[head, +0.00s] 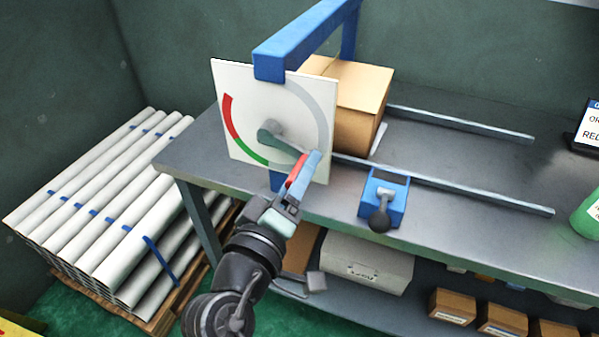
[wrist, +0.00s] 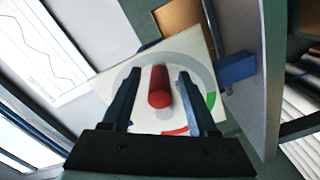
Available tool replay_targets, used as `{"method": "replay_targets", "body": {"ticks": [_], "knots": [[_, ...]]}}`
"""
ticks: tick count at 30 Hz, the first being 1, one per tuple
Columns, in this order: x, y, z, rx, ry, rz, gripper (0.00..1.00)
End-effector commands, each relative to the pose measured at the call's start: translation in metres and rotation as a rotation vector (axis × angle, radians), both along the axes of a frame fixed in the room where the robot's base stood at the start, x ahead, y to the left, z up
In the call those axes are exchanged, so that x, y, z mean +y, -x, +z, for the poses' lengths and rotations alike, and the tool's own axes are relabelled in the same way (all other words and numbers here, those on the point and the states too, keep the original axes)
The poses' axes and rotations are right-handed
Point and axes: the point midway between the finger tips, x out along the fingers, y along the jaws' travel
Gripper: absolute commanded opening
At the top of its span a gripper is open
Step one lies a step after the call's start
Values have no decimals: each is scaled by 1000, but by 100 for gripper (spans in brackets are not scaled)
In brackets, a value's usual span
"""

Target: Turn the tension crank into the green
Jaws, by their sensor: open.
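The white dial panel (head: 235,110) stands upright on the bench, hung under a blue frame. Its arc has a red part (head: 229,118) at left, a green part (head: 249,153) at lower left, and grey around the right. The grey crank arm (head: 272,133) runs from its hub toward the lower right. In the wrist view the crank's red handle (wrist: 158,86) lies between the two fingers of my gripper (wrist: 157,98), which is open around it. In the head view my gripper (head: 304,168) is in front of the panel's lower right and partly hides the handle.
A blue frame (head: 300,38) arches over the panel, with a cardboard box (head: 355,100) behind. A blue clamp (head: 385,190) with a dark knob sits right on the bench (head: 460,220). Two rails run rightward.

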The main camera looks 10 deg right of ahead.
Motion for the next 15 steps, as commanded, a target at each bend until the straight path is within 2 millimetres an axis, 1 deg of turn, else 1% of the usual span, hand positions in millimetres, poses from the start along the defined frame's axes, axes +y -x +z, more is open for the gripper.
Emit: {"method": "replay_targets", "body": {"ticks": [4, 7, 11, 15], "knots": [[3, 4, 0, 0, 0, 1, 59], [11, 14, -1, 1, 0, 3, 59], [27, 36, -2, 2, 1, 5, 59], [46, 62, -2, 2, 0, 5, 59]]}}
